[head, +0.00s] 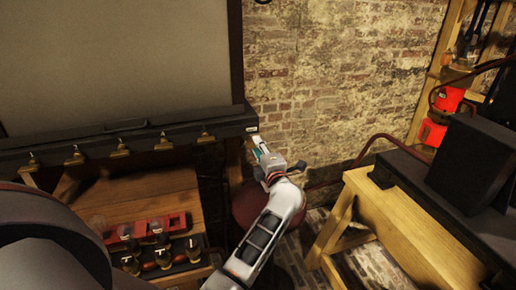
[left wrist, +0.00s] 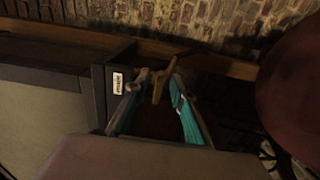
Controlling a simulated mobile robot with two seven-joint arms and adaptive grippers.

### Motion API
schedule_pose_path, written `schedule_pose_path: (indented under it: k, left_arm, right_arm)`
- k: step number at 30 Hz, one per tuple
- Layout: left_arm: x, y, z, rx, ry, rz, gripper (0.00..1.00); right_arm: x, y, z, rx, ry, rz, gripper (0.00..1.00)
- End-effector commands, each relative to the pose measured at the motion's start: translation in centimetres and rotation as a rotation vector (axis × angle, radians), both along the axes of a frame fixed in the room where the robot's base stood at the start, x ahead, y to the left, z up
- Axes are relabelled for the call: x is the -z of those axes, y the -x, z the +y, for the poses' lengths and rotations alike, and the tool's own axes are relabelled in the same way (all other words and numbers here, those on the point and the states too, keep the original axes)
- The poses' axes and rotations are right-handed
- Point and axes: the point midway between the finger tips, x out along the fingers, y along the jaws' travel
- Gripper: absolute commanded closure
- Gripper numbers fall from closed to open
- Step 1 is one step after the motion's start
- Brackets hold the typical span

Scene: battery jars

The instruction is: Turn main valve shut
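My left gripper (head: 262,148) reaches up to the right end of the dark manifold bar (head: 140,140), near a small white label (head: 251,129). In the left wrist view, its two teal-padded fingers (left wrist: 158,85) stand apart. A brass valve handle (left wrist: 162,86) shows between the fingertips, with a gap beside it; I cannot tell whether a finger touches it. The label (left wrist: 118,82) beside it is too small to read surely. In the head view the gripper hides this handle. My right gripper is not in view.
Several brass taps (head: 120,149) line the bar to the left. Below is a wooden stand (head: 140,194) with a red rack (head: 150,229) of jars. A wooden bench (head: 400,215) with black equipment is on the right. A brick wall (head: 335,90) stands behind.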

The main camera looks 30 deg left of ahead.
Motion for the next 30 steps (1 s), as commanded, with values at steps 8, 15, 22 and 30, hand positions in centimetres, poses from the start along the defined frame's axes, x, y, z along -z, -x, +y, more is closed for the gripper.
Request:
schedule_pose_path:
  k: [8,15,22,30]
  left_arm:
    - [0.2,2.5,-3.1,0.002,0.005,0.002,0.76]
    - [0.1,4.4,-5.2,0.001,0.002,0.002,0.76]
    - [0.1,4.8,-5.6,0.001,0.001,0.002,0.76]
    - [0.1,4.8,-5.6,0.001,0.001,0.002,0.76]
  right_arm:
    - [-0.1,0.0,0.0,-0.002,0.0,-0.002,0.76]
    - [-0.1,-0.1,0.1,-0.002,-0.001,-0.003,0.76]
    - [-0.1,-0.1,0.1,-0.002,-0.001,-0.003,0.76]
    - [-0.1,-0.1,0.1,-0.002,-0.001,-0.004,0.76]
